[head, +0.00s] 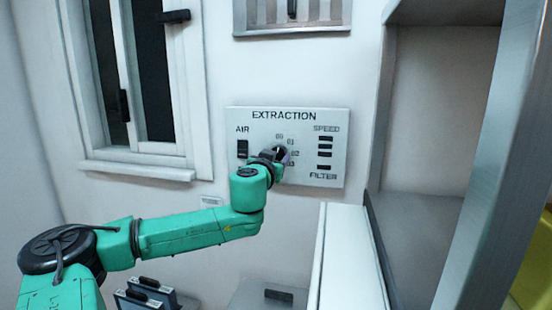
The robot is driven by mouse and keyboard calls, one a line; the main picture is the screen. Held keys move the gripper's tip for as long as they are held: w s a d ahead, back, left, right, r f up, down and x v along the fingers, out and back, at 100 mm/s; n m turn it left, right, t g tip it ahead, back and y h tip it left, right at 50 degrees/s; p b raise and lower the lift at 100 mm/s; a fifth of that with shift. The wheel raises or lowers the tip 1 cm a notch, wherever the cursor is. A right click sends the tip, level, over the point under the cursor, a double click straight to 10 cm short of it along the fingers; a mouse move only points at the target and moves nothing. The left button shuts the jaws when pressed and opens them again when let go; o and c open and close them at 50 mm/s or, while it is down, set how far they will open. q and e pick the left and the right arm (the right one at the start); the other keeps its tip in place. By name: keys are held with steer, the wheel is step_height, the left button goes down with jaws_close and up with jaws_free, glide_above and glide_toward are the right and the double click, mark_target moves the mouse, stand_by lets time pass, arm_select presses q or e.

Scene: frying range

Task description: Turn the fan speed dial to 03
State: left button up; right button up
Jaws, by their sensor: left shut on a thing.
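The fan speed dial (281,150) sits in the middle of the white EXTRACTION panel (308,176) on the wall, with the marks 00, 01, 02 and 03 down its right side. My left gripper (277,155) is at the dial and shut on it, coming from the lower left. The gripper covers much of the dial, and I cannot tell which mark it points to. My right gripper is not in view.
A black AIR switch (242,149) is left of the dial, and several dark SPEED bars (325,146) are to its right. A window (140,80) is at the left. A metal-edged cabinet (440,100) stands close on the right. Lidded units (148,290) are below.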

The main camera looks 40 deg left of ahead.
arm_select(q)
steer(key=shift+f+m+p, duration=0.1)
steer(key=shift+m+p, duration=1.1)
steer(key=shift+m, duration=11.4)
steer(key=shift+f, duration=0.1)
steer(key=o, duration=1.4)
steer(key=shift+c, duration=0.2)
steer(key=shift+d, duration=0.1)
